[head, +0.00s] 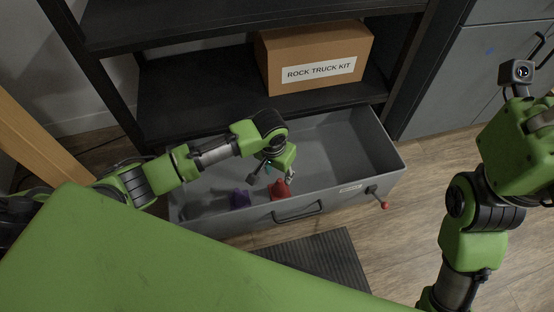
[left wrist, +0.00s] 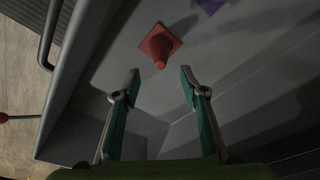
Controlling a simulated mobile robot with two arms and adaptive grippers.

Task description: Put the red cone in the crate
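The red cone (head: 280,188) stands upright on its square base inside a long grey drawer-like bin (head: 372,150), near the front wall. I cannot tell whether this bin is the task's crate; no other crate shows. In the left wrist view the cone (left wrist: 158,44) is just beyond the fingertips, apart from them. My left gripper (head: 270,178) reaches down into the bin by the cone. Its two fingers (left wrist: 159,80) are spread with nothing between them. My right arm is at the right of the head view, its fingers not seen.
A purple object (head: 241,198) sits in the bin left of the cone. A cardboard box labelled ROCK TRUCK KIT (head: 312,60) stands on the black shelf (head: 195,95) behind. A red-knobbed lever (head: 379,198) sticks out from the bin's front. A dark ribbed mat (head: 325,258) lies before it.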

